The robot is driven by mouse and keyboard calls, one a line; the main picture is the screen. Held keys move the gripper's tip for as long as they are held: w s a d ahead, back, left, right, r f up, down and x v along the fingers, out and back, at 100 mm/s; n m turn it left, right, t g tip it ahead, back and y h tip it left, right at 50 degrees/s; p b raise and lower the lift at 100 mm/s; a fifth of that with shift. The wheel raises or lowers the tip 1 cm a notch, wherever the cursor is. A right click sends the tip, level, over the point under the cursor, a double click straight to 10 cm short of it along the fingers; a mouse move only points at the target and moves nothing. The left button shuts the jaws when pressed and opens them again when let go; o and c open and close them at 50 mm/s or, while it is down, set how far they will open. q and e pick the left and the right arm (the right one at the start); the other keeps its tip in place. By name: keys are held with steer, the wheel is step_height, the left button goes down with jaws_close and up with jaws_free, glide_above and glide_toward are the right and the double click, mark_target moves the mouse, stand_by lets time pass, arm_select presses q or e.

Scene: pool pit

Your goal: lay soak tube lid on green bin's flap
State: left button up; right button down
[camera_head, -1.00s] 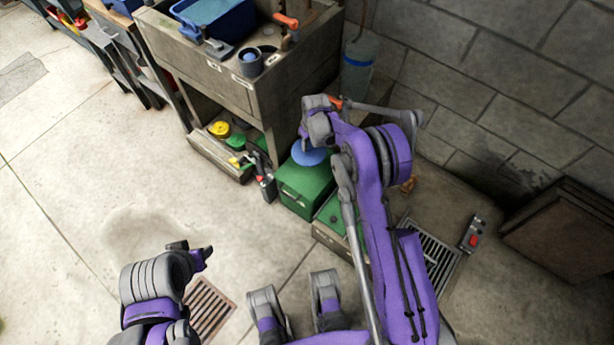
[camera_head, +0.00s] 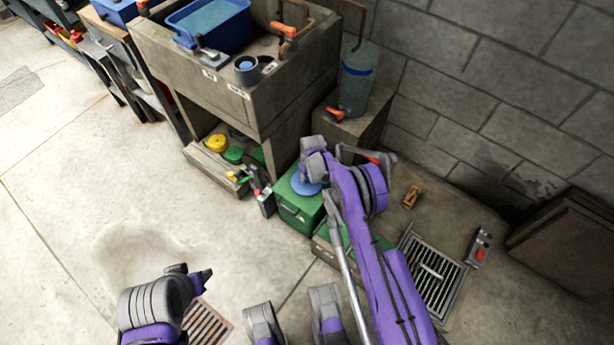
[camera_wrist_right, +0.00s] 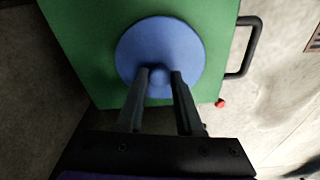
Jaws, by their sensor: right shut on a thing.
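The soak tube lid is a round blue disc (camera_head: 301,187) with a small knob. My right gripper (camera_wrist_right: 160,76) is shut on that knob. In the right wrist view the lid (camera_wrist_right: 142,50) lies flat against or just above the green top of the green bin (camera_wrist_right: 85,45). I cannot tell whether it touches. In the head view the bin (camera_head: 297,212) stands beside the stone bench, and my right wrist partly covers lid and bin. My left gripper (camera_head: 206,280) is low at the left over the floor, away from the bin; its jaw opening does not show clearly.
The stone bench (camera_head: 190,85) holds a blue basin (camera_head: 212,20) and a grey cup (camera_head: 247,72). A grey cylinder with a blue band (camera_head: 357,75) stands behind the bin. A floor grate (camera_head: 436,275) and a red-buttoned box (camera_head: 480,247) lie right. Floor at left is clear.

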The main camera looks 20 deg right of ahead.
steer(key=shift+f, duration=0.2)
steer(key=c, duration=0.6)
jaws_free()
steer(key=shift+o, duration=0.2)
